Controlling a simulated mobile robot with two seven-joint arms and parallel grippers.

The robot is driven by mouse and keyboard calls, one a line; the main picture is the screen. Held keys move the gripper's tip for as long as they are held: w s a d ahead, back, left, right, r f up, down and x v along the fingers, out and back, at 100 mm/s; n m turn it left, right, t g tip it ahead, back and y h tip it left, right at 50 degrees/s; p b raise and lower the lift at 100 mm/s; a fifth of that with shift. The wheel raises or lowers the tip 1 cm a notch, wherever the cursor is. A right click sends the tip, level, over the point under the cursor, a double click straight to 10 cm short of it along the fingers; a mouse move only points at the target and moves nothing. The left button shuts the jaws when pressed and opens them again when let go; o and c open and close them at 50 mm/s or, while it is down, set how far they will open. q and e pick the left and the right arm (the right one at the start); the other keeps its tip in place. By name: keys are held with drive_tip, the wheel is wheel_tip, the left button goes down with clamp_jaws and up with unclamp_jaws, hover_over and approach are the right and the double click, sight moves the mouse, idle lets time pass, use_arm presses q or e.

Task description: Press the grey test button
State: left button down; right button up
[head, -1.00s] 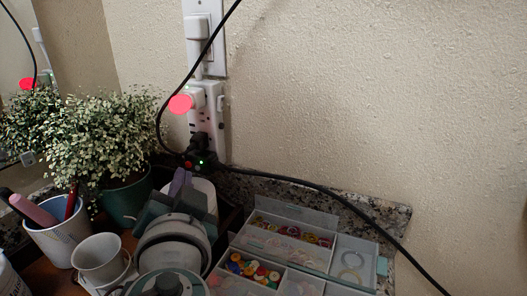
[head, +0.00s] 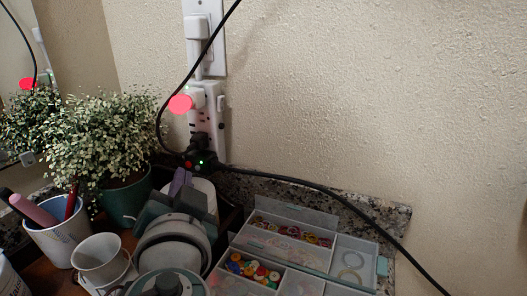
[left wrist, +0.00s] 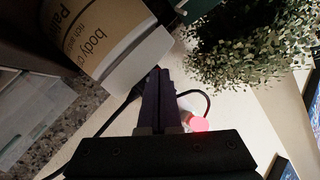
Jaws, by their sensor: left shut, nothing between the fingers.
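A black plug block (head: 197,160) with a small red spot and a green light hangs below the white wall outlet (head: 208,115). I cannot make out a grey button on it at this size. My left gripper (head: 181,178) reaches up from the bottom of the head view, its purple fingers shut and empty. The fingertips appear just below and left of the black block; I cannot tell whether they touch it. In the left wrist view the closed fingers (left wrist: 160,78) point toward the wall, beside a beige labelled container (left wrist: 105,40). My right gripper is not in view.
A potted plant (head: 105,135) stands left of the outlet, near cups (head: 100,260) and a pen holder (head: 60,240). An open bead organizer (head: 285,255) lies to the right.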

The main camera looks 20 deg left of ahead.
use_arm(q)
drive_tip(key=shift+w, duration=0.1)
drive_tip(key=shift+w+b, duration=0.35)
drive_tip(key=shift+w, duration=0.25)
idle(0.4)
drive_tip(key=shift+s, duration=0.7)
drive_tip(key=shift+s+p, duration=0.3)
drive_tip(key=shift+s, duration=0.35)
drive_tip(key=shift+s+a+p, duration=0.2)
drive_tip(key=shift+s+p, duration=0.2)
drive_tip(key=shift+s, duration=1.45)
